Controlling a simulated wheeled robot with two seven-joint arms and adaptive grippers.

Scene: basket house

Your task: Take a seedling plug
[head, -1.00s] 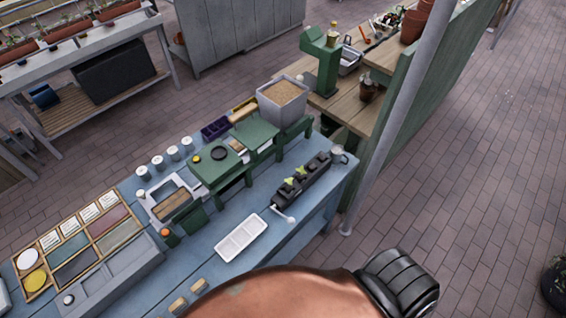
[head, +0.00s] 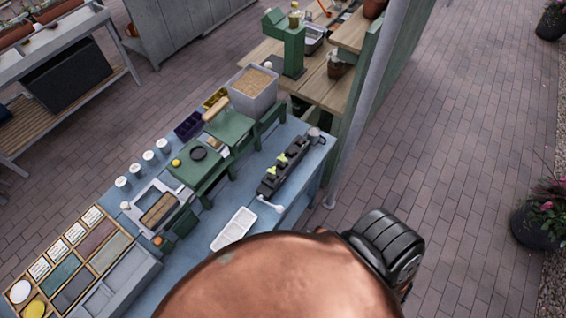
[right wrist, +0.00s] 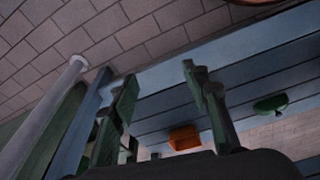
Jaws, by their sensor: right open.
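A long black plug tray (head: 285,166) lies near the right end of the blue bench in the head view. Two small bright green seedlings (head: 277,163) stand up from its cells. My right gripper (right wrist: 158,78) shows in the right wrist view with its two fingers wide apart and nothing between them. No seedling can be made out between the fingers there. In the head view the right gripper is hidden, and only copper and black parts of my arm show. My left gripper is in neither current view.
The blue bench (head: 202,228) also holds a white tray (head: 233,229), green stands (head: 225,130), a grey bin of brown material (head: 252,88) and a divided seed tray (head: 72,262). A grey post (head: 365,105) stands beyond its right end.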

